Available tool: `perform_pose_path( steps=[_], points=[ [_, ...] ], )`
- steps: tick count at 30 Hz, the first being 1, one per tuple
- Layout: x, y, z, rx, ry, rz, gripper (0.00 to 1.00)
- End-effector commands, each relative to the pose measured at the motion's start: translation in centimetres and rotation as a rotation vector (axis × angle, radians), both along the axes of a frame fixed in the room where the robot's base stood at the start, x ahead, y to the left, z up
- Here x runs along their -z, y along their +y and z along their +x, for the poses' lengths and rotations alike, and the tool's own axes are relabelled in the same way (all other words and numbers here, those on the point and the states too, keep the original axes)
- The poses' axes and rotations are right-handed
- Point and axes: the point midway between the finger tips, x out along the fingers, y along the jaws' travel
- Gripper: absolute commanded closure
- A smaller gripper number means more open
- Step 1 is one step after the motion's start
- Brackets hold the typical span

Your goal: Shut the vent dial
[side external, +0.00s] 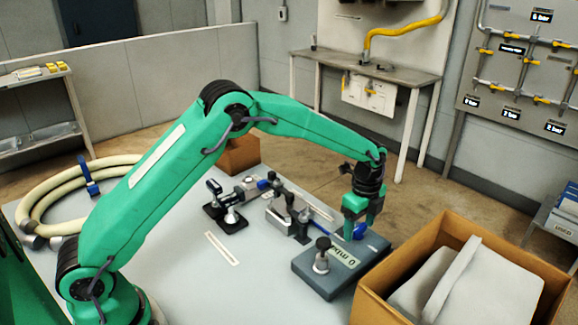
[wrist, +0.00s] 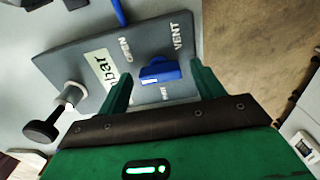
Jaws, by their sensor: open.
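The vent dial is a blue knob (wrist: 160,72) on a grey panel block (wrist: 72,62), near the printed words OPEN and VENT. In the wrist view its grip bar lies roughly crosswise, and smaller lettering shows just below it. I cannot tell exactly which mark it points at. In the side view the block (side external: 312,270) lies on the table and the blue dial (side external: 360,231) shows partly behind a finger. My gripper (side external: 361,232) is open and points down over the dial. In the wrist view the fingers of my gripper (wrist: 162,75) stand either side of the dial, with gaps showing.
A black knob (wrist: 40,131) on a metal stem rises from the block; it also shows in the side view. An open cardboard box (side external: 400,290) stands close to the right of the block. Metal fittings (side external: 285,208) lie to the left. The table's front middle is clear.

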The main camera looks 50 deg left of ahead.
Motion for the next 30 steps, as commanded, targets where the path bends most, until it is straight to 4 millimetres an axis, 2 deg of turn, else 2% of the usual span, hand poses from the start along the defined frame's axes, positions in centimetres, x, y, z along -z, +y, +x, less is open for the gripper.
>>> perform_pose_path(
  steps=[4, 9, 11, 22, 30],
  points=[
    [0.00, 0.00, -0.01, 0.000, 0.000, 0.000, 0.35],
    [-0.01, 0.00, -0.01, 0.000, 0.000, 0.000, 0.68],
    [-0.01, 0.00, -0.01, 0.000, 0.000, 0.000, 0.78],
    [-0.04, 0.00, -0.01, -0.037, 0.001, 0.000, 0.77],
    [-0.05, 0.02, -0.01, -0.169, 0.001, 0.000, 0.77]
  ],
)
